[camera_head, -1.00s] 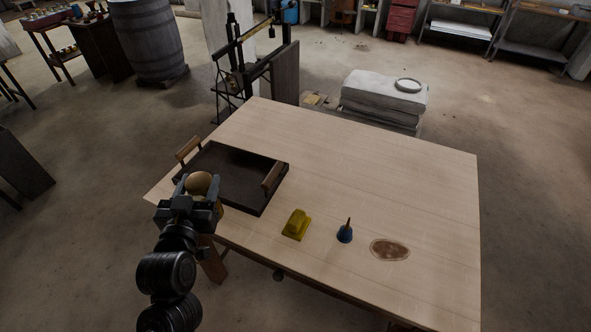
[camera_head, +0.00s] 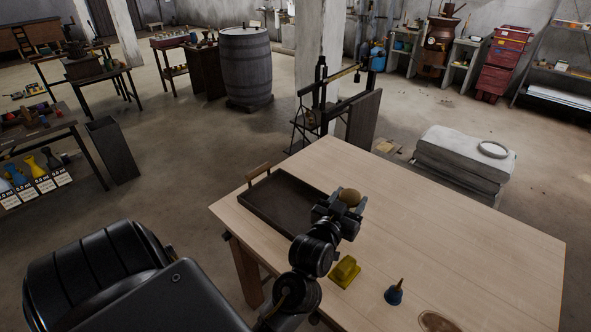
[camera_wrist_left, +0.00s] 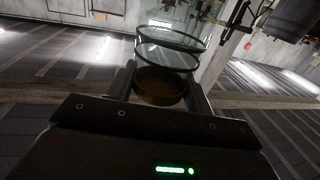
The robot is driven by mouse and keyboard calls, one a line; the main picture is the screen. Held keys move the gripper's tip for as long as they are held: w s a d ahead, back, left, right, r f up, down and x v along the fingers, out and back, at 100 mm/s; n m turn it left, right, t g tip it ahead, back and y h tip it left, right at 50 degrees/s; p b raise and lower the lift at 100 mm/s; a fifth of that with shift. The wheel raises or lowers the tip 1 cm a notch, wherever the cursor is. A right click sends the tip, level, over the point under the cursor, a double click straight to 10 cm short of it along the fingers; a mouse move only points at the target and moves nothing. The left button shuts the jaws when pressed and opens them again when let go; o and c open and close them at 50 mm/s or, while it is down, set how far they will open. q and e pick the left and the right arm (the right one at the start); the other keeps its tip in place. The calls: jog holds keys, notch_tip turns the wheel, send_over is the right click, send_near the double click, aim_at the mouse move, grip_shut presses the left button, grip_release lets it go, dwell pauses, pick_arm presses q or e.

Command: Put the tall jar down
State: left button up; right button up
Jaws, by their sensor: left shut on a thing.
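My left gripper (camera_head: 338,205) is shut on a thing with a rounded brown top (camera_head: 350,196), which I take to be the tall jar. In the left wrist view, a brown round piece (camera_wrist_left: 160,88) sits between the fingers, with clear glass rims (camera_wrist_left: 170,45) beyond it. In the head view most of the jar's body is hidden by the gripper. The gripper covers the right end of a dark tray (camera_head: 270,208) on the wooden table. I cannot tell whether the jar touches anything below. My right gripper is not in view.
On the pale wooden table (camera_head: 470,235) stand a yellow block-like thing (camera_head: 344,271), a blue thing with a wooden handle (camera_head: 394,294) and a brown oval piece (camera_head: 438,322). The table's right and back parts are clear. A beam scale (camera_head: 322,95) stands behind the table.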

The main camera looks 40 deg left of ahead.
pick_arm(q)
jog(key=w+a+f+n+g+y, duration=0.1)
jog(key=w+a+f+n+y, duration=0.15)
jog(key=a, duration=0.45)
jog(key=w+a+f+n+g+y, duration=0.1)
jog(key=w+a+n+g+y, duration=0.1)
jog(key=w+a+y, duration=0.35)
notch_tip(320, 180, down, 10)
jog(key=s+a+h+p, duration=0.1)
jog(key=a, duration=0.1)
jog(key=shift+s+f, duration=0.15)
jog(key=shift+f, duration=0.1)
jog(key=o, duration=1.5)
jog(key=shift+o, duration=0.2)
